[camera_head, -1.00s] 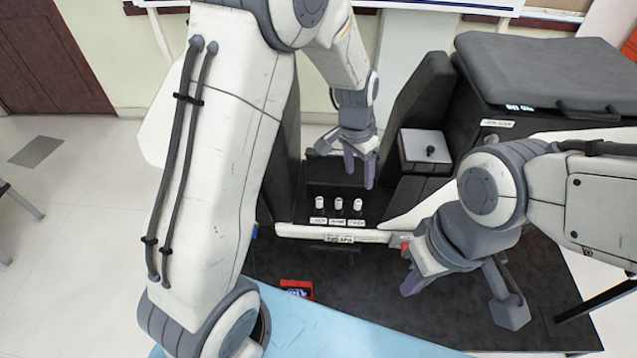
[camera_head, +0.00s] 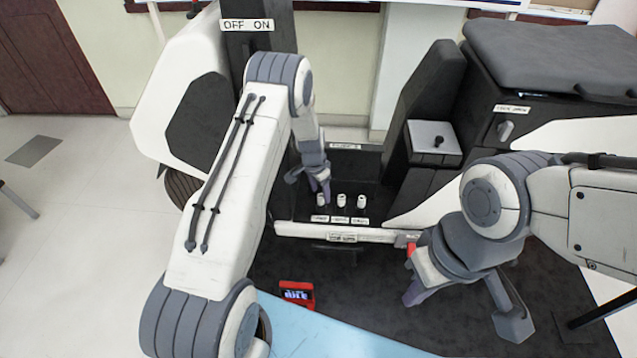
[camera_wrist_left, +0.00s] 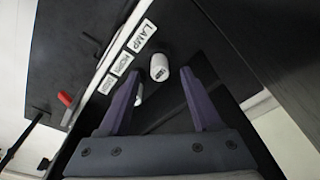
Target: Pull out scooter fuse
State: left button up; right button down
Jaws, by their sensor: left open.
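Three white cylindrical fuses stand in a row in the dark scooter bay: the left (camera_head: 321,200), the middle (camera_head: 342,201) and the right (camera_head: 362,202), each with a small label in front. My left gripper (camera_head: 318,190) points down at the left fuse. In the left wrist view my open left gripper (camera_wrist_left: 163,88) has a white fuse (camera_wrist_left: 159,67) near its fingertips, beside the label reading LAMP (camera_wrist_left: 144,36). Whether the fingers touch it, I cannot tell. Another fuse is partly hidden behind the left finger. My right gripper (camera_head: 425,285) hangs low at the right, its opening unclear.
A white bar (camera_head: 340,236) runs in front of the fuse labels. A dark upright panel and a grey box with a black knob (camera_head: 439,142) stand right of the bay. The black seat (camera_head: 550,60) is at the back right.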

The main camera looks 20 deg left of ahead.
aim_at(321, 196)
pick_arm(q)
jog(key=shift+w+d+f, duration=0.1)
jog(key=shift+w+f, duration=0.05)
jog(key=shift+f, duration=0.65)
jog(key=shift+w+f, duration=0.1)
jog(key=shift+f, duration=0.7)
grip_shut()
jog(key=shift+r, duration=0.1)
jog(key=shift+r+p, duration=1.55)
jog(key=shift+r, duration=0.9)
jog(key=shift+r, duration=0.1)
jog(key=shift+r+p, duration=1.6)
jog(key=shift+r, duration=0.75)
